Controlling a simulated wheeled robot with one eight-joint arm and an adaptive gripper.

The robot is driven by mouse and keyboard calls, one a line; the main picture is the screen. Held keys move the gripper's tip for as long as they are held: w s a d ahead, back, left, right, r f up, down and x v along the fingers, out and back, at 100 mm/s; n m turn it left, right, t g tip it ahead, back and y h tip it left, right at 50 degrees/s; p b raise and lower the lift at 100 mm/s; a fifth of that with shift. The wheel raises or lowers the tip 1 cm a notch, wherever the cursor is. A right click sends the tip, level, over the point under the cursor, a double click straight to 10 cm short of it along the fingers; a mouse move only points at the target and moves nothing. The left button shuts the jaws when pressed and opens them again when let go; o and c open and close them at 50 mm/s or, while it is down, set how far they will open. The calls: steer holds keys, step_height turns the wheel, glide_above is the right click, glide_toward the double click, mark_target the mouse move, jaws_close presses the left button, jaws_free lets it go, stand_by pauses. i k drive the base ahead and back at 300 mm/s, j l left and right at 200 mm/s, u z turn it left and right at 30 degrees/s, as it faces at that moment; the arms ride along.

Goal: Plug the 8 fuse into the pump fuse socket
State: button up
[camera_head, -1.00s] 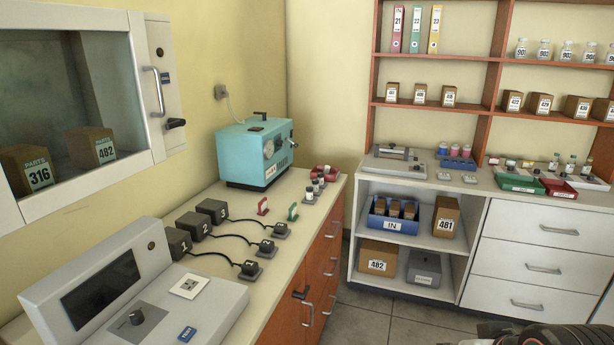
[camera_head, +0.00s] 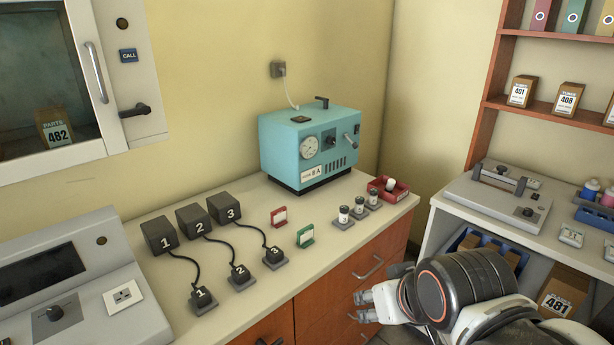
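The teal pump (camera_head: 290,150) stands at the back of the counter, with a round gauge, a black knob, a side lever and a label ending in "8 A". A small dark fitting (camera_head: 300,119) sits on its top; I cannot tell whether this is the fuse socket. Two small white-and-dark cylinders, which look like fuses, stand on grey bases: one nearer (camera_head: 344,214), one farther (camera_head: 374,196). Another white piece (camera_head: 390,185) is in a red tray (camera_head: 402,193). Their markings are unreadable. My gripper (camera_head: 362,307) is in front of the counter's drawers, fingers apart and empty, away from the fuses.
Black blocks 1, 2 and 3 (camera_head: 194,219) have cables to numbered plugs (camera_head: 240,272). A red card stand (camera_head: 279,217) and a green one (camera_head: 305,236) stand mid-counter. A grey console (camera_head: 60,290) is at left. A shelf unit (camera_head: 450,209) is at right.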

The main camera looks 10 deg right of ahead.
mark_target(374, 193)
steer(key=i+l, duration=0.2)
steer(key=l, duration=0.25)
steer(key=i+l, duration=0.45)
steer(key=i+j+u, duration=0.05)
steer(key=i, duration=0.05)
